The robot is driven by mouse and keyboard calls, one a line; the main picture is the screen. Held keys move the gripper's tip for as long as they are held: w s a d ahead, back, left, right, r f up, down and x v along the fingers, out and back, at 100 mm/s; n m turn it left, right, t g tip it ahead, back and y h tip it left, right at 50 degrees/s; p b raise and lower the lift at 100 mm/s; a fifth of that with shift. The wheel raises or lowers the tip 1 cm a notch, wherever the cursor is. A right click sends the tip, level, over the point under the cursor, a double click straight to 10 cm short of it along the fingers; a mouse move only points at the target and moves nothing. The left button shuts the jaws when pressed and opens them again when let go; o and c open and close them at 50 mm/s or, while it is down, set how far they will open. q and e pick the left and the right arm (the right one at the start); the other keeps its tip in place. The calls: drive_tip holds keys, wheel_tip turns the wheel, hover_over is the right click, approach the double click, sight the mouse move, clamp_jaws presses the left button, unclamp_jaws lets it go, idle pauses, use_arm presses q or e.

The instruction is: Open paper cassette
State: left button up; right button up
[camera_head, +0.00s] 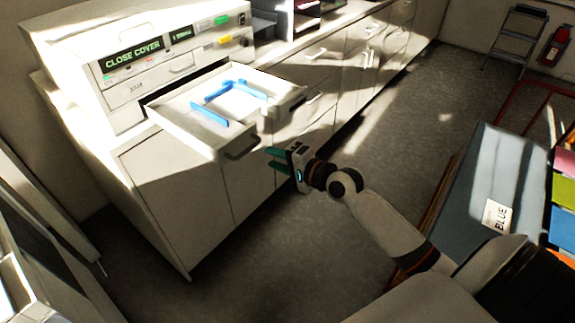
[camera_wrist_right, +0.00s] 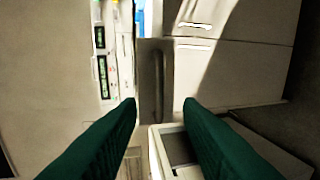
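The paper cassette (camera_head: 185,127) is a pale drawer pulled out of the front of the white printer (camera_head: 150,60). Blue guides (camera_head: 220,92) show inside it. A dark handle (camera_head: 243,150) is on its front; it also shows in the wrist view (camera_wrist_right: 158,78). My right gripper (camera_head: 273,159) is just to the right of the handle, apart from it. Its green fingers are open and empty, and the wrist view shows the gap between them (camera_wrist_right: 160,106) facing the handle. The printer's display (camera_head: 134,58) reads "CLOSE COVER". My left gripper is not in view.
The printer stands on a white cabinet (camera_head: 170,200), with a row of drawers (camera_head: 325,52) running to the back right. The grey floor (camera_head: 400,120) between is clear.

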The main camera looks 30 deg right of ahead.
drive_tip(key=v, duration=0.4)
drive_tip(key=shift+b, duration=0.35)
drive_tip(key=shift+w, duration=0.1)
drive_tip(key=s+d+f+n+g+h+b, duration=0.1)
drive_tip(key=s+f+n+g+h, duration=0.15)
drive_tip(key=f, duration=0.95)
drive_tip(key=s+d+f+n+g+h, duration=0.15)
drive_tip(key=s+f, duration=0.25)
drive_tip(key=f, duration=0.8)
drive_tip(key=s+d+f+n+g+h+b, duration=0.15)
drive_tip(key=s+f, duration=0.25)
drive_tip(key=f, duration=0.9)
drive_tip(key=s+a+f+n+g, duration=0.2)
drive_tip(key=s+f, duration=0.5)
drive_tip(key=s, duration=0.4)
drive_tip(key=s+a+f+n+g, duration=0.3)
drive_tip(key=s+f, duration=0.4)
drive_tip(key=s, duration=0.4)
drive_tip(key=s+a+f+n+g, duration=0.3)
drive_tip(key=s+a+f+n, duration=0.2)
drive_tip(key=s, duration=0.5)
wheel_tip(320, 180, down, 3)
drive_tip(key=shift+s+r+n, duration=0.2)
drive_tip(key=shift+s+n, duration=0.2)
drive_tip(key=shift+n, duration=0.15)
